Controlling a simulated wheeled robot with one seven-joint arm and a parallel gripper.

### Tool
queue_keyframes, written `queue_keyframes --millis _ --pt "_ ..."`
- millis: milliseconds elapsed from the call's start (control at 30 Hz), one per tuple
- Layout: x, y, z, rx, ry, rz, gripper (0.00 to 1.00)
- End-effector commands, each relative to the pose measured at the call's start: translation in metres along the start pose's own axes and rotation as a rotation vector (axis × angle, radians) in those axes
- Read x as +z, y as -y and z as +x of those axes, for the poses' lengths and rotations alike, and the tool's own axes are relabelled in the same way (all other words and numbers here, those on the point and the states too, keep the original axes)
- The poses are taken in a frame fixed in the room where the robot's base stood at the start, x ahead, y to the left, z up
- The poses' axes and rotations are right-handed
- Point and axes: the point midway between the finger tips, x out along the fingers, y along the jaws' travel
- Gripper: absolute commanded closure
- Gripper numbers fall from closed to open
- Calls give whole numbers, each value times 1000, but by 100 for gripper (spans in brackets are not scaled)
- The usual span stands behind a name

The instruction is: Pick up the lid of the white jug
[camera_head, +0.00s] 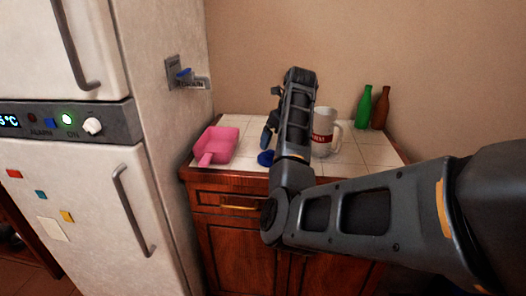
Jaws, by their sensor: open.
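The white jug (325,128) has a red label band and a handle on its right. It stands upright on the tiled counter, and my arm covers its left part. A small round blue object (265,158) lies on the counter to the left of my arm. It may be the lid, but I cannot tell for sure. No lid is clearly visible on the jug. My gripper (270,120) is open above the counter, left of the jug and over the blue object. It is partly hidden by my own forearm, and the fingertips are hard to make out.
A pink dustpan-like scoop (217,145) lies at the counter's left. A green bottle (363,107) and a brown bottle (381,108) stand at the back right. A white fridge (158,150) borders the counter on the left. The tiles (352,153) right of the jug are clear.

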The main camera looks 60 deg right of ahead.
Motion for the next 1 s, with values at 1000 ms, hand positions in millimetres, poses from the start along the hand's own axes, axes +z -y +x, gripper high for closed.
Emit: queue_keyframes --millis 1000 --pt "1 -2 78 1 0 3 1"
